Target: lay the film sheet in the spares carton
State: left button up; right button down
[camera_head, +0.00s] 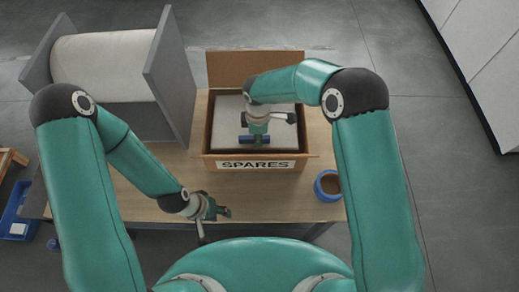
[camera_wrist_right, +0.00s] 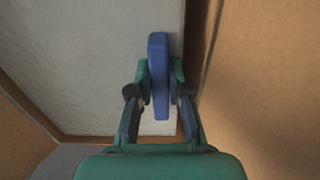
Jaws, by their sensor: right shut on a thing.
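The spares carton (camera_head: 210,163) is an open cardboard box labelled SPARES on the table, its back flap raised. A pale, flat sheet, seemingly the film sheet (camera_head: 226,110), lies inside the carton and fills most of it; it also shows in the right wrist view (camera_wrist_right: 90,60). My right gripper (camera_head: 256,138) is over the carton, shut on a blue bar (camera_wrist_right: 158,75) above the sheet's edge. I cannot tell whether the bar is fixed to the sheet.
A large white roll (camera_head: 100,65) stands between two grey plates at the back left. A blue-rimmed round container (camera_head: 328,186) sits right of the carton. A blue bin (camera_head: 15,215) is at the far left.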

pick_arm(q)
jog(key=shift+r+p, duration=0.75)
jog(key=shift+r, duration=0.15)
pick_arm(e)
notch_tip(320, 180, down, 10)
jog(key=shift+r, duration=0.15)
jog(key=shift+f, duration=0.3)
pick_arm(q)
jog(key=shift+f, duration=0.15)
pick_arm(e)
jog(key=shift+f, duration=0.1)
jog(key=c, duration=1.1)
grip_release()
